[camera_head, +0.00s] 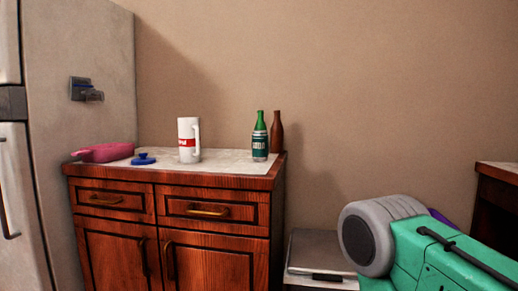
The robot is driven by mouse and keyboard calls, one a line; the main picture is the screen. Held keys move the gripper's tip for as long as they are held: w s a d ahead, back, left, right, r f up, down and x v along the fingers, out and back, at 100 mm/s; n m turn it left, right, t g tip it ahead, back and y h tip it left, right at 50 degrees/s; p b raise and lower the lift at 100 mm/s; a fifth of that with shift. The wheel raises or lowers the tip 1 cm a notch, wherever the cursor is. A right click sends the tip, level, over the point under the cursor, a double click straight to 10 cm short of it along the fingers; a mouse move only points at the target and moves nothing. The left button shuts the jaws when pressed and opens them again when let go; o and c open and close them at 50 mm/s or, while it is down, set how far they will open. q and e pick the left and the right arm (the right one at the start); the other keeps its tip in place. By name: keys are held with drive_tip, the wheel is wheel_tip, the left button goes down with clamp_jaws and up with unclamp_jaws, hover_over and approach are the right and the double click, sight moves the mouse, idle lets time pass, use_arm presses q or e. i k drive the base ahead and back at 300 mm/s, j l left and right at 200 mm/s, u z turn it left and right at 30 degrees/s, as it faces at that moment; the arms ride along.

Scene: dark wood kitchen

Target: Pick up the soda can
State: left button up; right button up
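I see no soda can in the head view. On the cabinet's pale top stand a tall white mug-like vessel (187,141) with a handle and a red label, and a green bottle (260,137) with a dark label. The bottle is upright near the right end of the top. Neither of my grippers is in view, so I cannot see whether they are open or shut.
A brown bottle (277,132) stands behind the green one. A pink pan (105,152) and a blue lid (143,159) lie on the left of the wooden cabinet (170,181). A fridge (85,150) stands at the left. A grey bin-like box (315,253) is right of the cabinet.

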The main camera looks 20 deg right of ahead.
sight(260, 138)
drive_tip(key=i+l, duration=0.3)
drive_tip(key=i, duration=0.15)
drive_tip(key=i+l+z, duration=0.1)
drive_tip(key=i+l, duration=0.25)
drive_tip(key=i, duration=0.15)
